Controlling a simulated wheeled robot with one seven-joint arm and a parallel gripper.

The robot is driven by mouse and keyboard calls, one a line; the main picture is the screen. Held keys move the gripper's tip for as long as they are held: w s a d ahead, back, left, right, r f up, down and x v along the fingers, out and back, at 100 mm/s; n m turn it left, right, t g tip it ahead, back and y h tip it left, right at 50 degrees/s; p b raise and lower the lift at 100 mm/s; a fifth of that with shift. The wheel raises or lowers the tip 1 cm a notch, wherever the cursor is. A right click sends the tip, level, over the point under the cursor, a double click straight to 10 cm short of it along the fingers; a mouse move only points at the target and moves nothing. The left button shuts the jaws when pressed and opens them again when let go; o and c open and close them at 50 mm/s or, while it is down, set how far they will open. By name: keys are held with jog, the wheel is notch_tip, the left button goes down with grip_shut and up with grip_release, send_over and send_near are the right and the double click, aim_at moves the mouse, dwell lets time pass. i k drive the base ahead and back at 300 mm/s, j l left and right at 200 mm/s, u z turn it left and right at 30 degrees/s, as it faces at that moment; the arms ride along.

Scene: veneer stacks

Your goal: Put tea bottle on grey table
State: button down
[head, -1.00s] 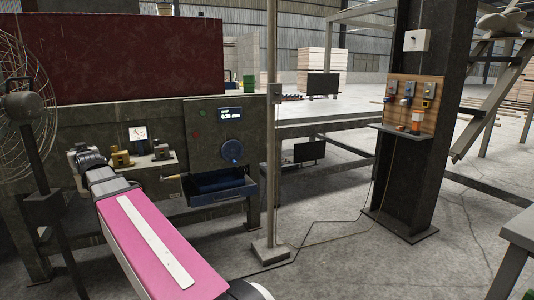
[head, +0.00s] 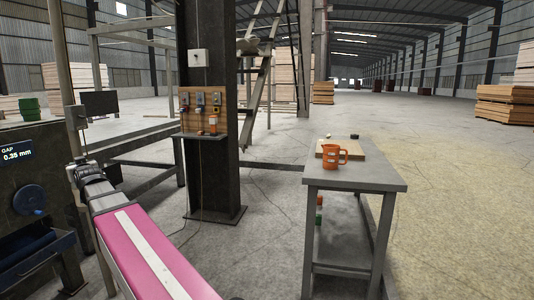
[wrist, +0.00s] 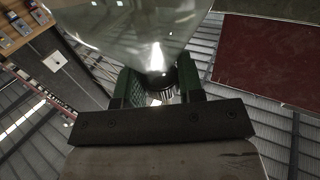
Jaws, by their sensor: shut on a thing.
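In the wrist view my gripper (wrist: 160,88) is shut on a clear, see-through bottle (wrist: 135,28), which I take as the tea bottle. The bottle's narrow end lies between the green finger pads, and its wider body runs out of the top of the picture. In the head view the bottle and fingers cannot be made out; my arm reaches forward at the left. The grey table (head: 383,180) stands apart from the arm, right of centre. An orange mug (head: 331,156) and a wooden board (head: 351,147) are on its top.
A small dark object (head: 354,136) is at the table's back edge. The tabletop's right and front parts are bare.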

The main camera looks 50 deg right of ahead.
aim_at(366, 177)
jog(key=z, duration=1.7)
